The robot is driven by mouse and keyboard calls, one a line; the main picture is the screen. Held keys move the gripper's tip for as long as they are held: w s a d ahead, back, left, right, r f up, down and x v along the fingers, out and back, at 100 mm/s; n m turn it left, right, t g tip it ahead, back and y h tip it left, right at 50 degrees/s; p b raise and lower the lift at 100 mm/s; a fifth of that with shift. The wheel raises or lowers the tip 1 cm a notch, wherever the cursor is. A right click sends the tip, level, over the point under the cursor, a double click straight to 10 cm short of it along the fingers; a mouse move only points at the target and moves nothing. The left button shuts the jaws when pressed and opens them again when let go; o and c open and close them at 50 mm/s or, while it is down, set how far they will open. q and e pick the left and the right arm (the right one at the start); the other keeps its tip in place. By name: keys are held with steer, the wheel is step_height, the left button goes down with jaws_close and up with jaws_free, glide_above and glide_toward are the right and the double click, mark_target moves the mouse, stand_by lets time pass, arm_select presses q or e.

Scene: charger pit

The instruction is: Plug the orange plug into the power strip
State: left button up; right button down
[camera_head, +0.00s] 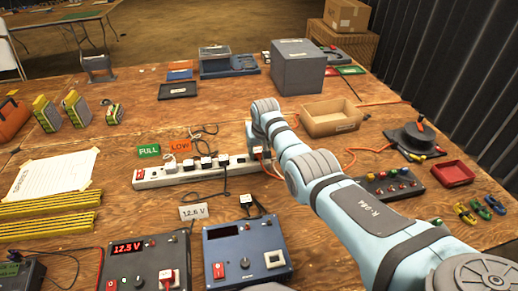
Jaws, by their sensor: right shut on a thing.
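My right gripper (258,143) points down at the strip's right end and is shut on the orange plug (258,154). Only a small pale and orange part of the plug shows below the gripper, with an orange cord (270,170) running from it. I cannot tell whether the plug is in a socket or just above it. My left gripper is not in view.
A cardboard tray (331,117) stands behind my right arm, and a grey box (298,67) behind that. Two panels, one grey (143,267) and one blue (243,250), stand in front of the strip. Green FULL (149,151) and red LOW (180,146) cards lie behind it.

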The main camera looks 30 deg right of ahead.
steer(key=shift+f+b, duration=0.35)
steer(key=shift+f, duration=0.2)
stand_by(1.4)
steer(key=c, duration=1.1)
jaws_free()
steer(key=shift+o, duration=1.4)
steer(key=shift+r, duration=0.1)
step_height(320, 180, up, 7)
steer(key=p, duration=0.8)
steer(key=shift+r, duration=0.2)
